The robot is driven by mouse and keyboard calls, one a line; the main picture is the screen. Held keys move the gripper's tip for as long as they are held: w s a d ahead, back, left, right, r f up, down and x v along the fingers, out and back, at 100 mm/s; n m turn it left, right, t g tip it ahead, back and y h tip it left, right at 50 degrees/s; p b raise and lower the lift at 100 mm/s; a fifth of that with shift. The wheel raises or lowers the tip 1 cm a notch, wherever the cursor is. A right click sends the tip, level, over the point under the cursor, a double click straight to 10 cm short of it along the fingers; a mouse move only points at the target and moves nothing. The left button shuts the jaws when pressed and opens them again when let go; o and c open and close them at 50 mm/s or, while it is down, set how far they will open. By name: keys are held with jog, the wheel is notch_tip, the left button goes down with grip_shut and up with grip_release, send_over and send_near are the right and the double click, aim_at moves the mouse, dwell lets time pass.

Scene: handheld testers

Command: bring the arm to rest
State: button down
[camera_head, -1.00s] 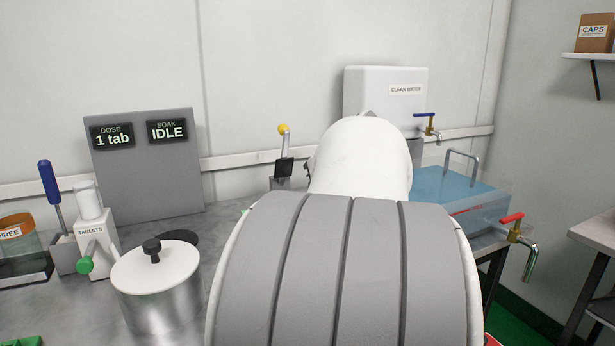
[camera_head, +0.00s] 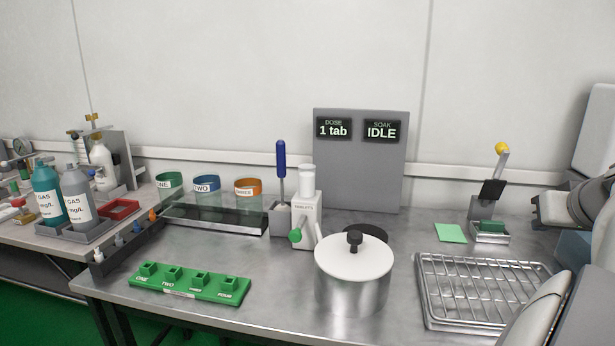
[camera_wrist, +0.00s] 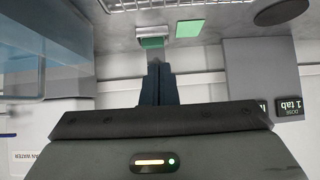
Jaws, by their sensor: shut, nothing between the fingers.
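My gripper (camera_wrist: 159,82) shows in the wrist view with its two dark fingers together and nothing between them. That view is upside down, and the wall and the grey display board (camera_wrist: 262,75) lie behind the gripper. In the head view parts of my arm show at the right edge, beside the bench's right end. The fingertips are hard to make out there. No object hangs from the gripper.
The steel bench (camera_head: 270,275) holds a lidded pot (camera_head: 352,290), a wire rack (camera_head: 470,290), a lever device (camera_head: 490,205), a tablet dispenser (camera_head: 305,220) and a green numbered block (camera_head: 190,283). Bottles (camera_head: 47,195) stand on the left table. The display reads "1 tab" and "IDLE".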

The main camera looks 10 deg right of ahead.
jog(key=w+a+r+n+g+y+p, duration=0.1)
jog(key=a+r+y+p, duration=0.15)
jog(key=a+p, duration=0.5)
jog(key=w+a+r+g+y+p, duration=0.1)
jog(key=a+r+g+p, duration=0.15)
jog(key=a+p, duration=0.5)
jog(key=s+a+r+n+g+p, duration=0.1)
jog(key=s+a+r+p, duration=0.1)
jog(key=s+a+p, duration=0.3)
jog(key=s+a+r+n+g+p, duration=0.1)
jog(key=s+a+r+g+p, duration=0.1)
jog(key=s+a+p, duration=0.3)
jog(key=a+r+p, duration=0.1)
jog(key=a+p, duration=0.3)
jog(key=a, duration=0.2)
jog(key=shift+a+n+h, duration=0.3)
jog(key=shift+a+h, duration=0.05)
jog(key=shift+a, duration=0.05)
jog(key=shift+s, duration=0.1)
